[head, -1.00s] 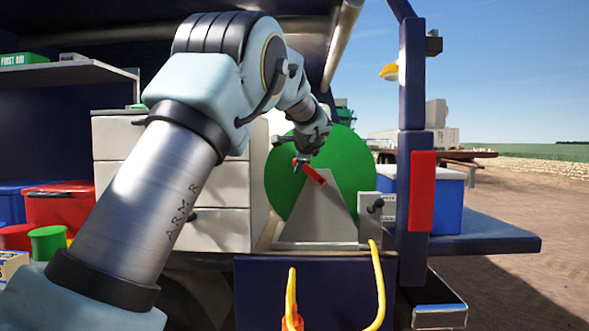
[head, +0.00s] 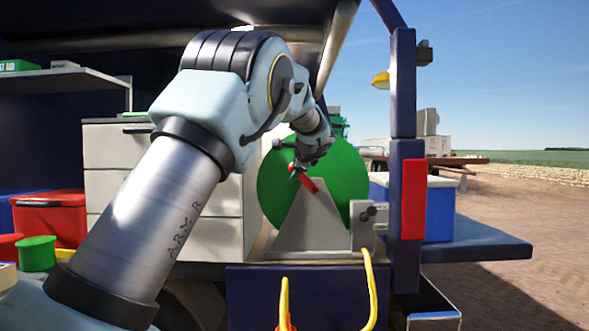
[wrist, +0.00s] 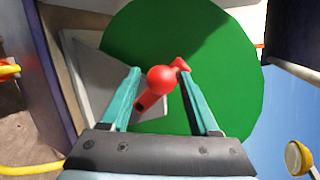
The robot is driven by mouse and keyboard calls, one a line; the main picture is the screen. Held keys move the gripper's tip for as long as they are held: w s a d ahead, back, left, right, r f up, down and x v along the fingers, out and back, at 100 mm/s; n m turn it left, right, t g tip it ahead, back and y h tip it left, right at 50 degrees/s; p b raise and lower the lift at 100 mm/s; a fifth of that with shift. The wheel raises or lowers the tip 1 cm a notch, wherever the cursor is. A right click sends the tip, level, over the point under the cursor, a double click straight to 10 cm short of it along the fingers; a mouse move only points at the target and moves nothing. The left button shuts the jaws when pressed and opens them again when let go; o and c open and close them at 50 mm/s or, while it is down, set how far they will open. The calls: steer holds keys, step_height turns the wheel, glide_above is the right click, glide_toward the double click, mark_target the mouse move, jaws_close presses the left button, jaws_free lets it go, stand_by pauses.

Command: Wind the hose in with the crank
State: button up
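The green hose reel (head: 345,180) stands on a grey triangular stand (head: 310,225) on the truck bed. Its red crank (head: 310,185) slants across the stand's top. In the wrist view, the crank's round red knob (wrist: 161,78) lies between my two teal fingers. My gripper (wrist: 159,70) is open around it, with a gap showing on each side. In the head view, my gripper (head: 298,170) is at the crank's upper left end, and its fingers are too small to make out. The yellow hose (head: 368,285) hangs from the guide (head: 368,214) over the bed's edge.
A dark blue post with a red panel (head: 413,198) stands right of the reel. A drawer cabinet (head: 110,175) is at the left, behind my arm. A blue box (head: 440,208) sits right of the post. A yellow lamp (wrist: 297,158) shows at the wrist view's lower right.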

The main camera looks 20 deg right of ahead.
steer(key=shift+o, duration=0.6)
steer(key=shift+r, duration=0.1)
steer(key=b+v, duration=0.2)
steer(key=v, duration=0.8)
steer(key=shift+s, duration=0.4)
steer(key=shift+a+r, duration=0.1)
steer(key=shift+r, duration=0.05)
step_height(320, 180, down, 5)
steer(key=d+m+t+y+p, duration=0.25)
steer(key=m+t+p, duration=0.25)
steer(key=m+p, duration=0.7)
steer(key=shift+y, duration=0.35)
steer(key=w+p, duration=0.1)
steer(key=w, duration=0.2)
steer(key=w+p, duration=0.2)
steer(key=w, duration=0.1)
steer(key=w+a+p, duration=0.1)
steer(key=w, duration=0.2)
steer(key=shift+w+a+r, duration=0.15)
steer(key=shift+w, duration=0.25)
